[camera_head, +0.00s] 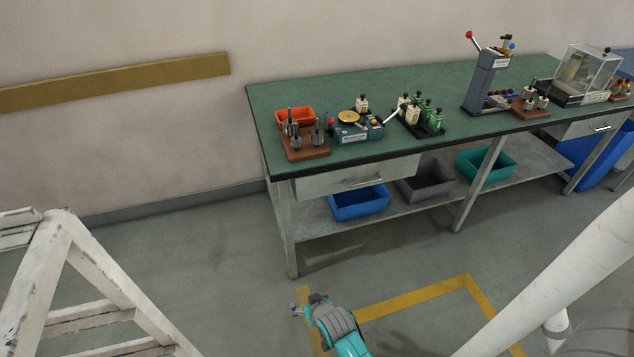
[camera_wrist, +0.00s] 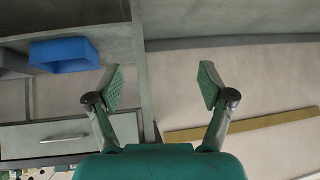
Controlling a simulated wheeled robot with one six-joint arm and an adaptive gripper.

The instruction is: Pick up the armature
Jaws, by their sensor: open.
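Several dark and silver armatures (camera_head: 317,136) stand upright in a brown wooden block (camera_head: 306,154) at the left end of the green workbench (camera_head: 400,143) in the head view. More metal parts like them stand in another wooden block (camera_head: 532,113) farther right; I cannot tell if they are armatures. My gripper (camera_head: 297,310) is low in front of the bench's left leg, well below and apart from the armatures. In the wrist view my gripper (camera_wrist: 161,86) has its two fingers spread wide with nothing between them. No armature is clearly visible in the wrist view.
Beside the block are an orange bin (camera_head: 296,115) and a winding device (camera_head: 357,128). A press (camera_head: 487,80) stands farther right. Blue (camera_head: 359,203), grey and teal bins sit on the lower shelf. A white ladder (camera_head: 60,270) stands left. Floor between ladder and bench is clear.

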